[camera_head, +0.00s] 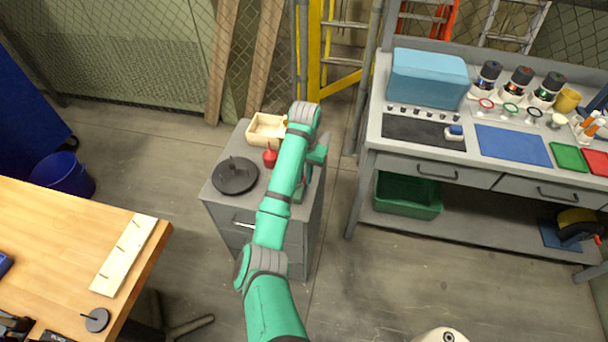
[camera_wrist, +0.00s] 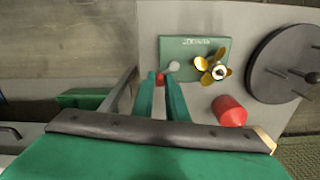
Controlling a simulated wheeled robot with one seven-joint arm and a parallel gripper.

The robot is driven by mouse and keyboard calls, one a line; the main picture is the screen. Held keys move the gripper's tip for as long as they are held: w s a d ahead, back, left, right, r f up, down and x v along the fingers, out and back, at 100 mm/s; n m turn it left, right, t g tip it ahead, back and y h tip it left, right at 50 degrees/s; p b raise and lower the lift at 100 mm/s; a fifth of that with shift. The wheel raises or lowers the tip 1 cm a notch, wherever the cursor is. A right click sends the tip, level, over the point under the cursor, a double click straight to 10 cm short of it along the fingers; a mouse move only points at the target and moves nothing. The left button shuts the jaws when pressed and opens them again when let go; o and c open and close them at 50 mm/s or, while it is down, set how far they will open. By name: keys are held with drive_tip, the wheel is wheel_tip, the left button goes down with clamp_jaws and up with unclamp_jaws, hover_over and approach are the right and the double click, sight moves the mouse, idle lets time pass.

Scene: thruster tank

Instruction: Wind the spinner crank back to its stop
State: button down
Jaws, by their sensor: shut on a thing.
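The spinner is a green plate (camera_wrist: 185,48) with a brass propeller (camera_wrist: 213,68) on it, lying on the grey cabinet top in the wrist view. A small red crank knob (camera_wrist: 161,79) shows beside the plate's lower left edge, with a pale round piece (camera_wrist: 174,66) just right of it. My gripper (camera_wrist: 161,76) has its two green fingers close together at the red knob, shut on it. The rest of the crank is hidden by the fingers. In the head view my arm covers the spinner and most of my gripper.
The grey cabinet (camera_head: 214,208) also bears a black disc with a peg (camera_head: 235,177), a red object (camera_head: 270,158) and a wooden box (camera_head: 253,134). The disc stands right of the propeller in the wrist view (camera_wrist: 275,85). A workbench (camera_head: 364,150) is at right, a wooden table (camera_head: 60,235) at left.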

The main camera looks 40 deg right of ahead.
drive_tip(key=shift+s+m, duration=0.3)
drive_tip(key=shift+m, duration=0.5)
drive_tip(key=m, duration=0.4)
drive_tip(key=shift+s+a+m, duration=0.3)
drive_tip(key=shift+s+a, duration=0.1)
drive_tip(key=m, duration=0.2)
drive_tip(key=a+m, duration=0.1)
drive_tip(key=m, duration=0.3)
drive_tip(key=shift+s+a, duration=0.25)
drive_tip(key=shift+s, duration=0.15)
drive_tip(key=m, duration=0.2)
drive_tip(key=a+m, duration=0.1)
drive_tip(key=m, duration=0.3)
drive_tip(key=shift+a+m, duration=0.3)
drive_tip(key=shift+m, duration=0.1)
drive_tip(key=m, duration=0.3)
drive_tip(key=shift+w+a, duration=0.2)
drive_tip(key=shift+a, duration=0.15)
drive_tip(key=shift+w+a+m, duration=0.15)
drive_tip(key=shift+m, duration=0.65)
drive_tip(key=shift+w+a+m, duration=0.1)
drive_tip(key=shift+a+m, duration=0.05)
drive_tip(key=shift+m, duration=0.65)
drive_tip(key=c, duration=1.8)
unclamp_jaws()
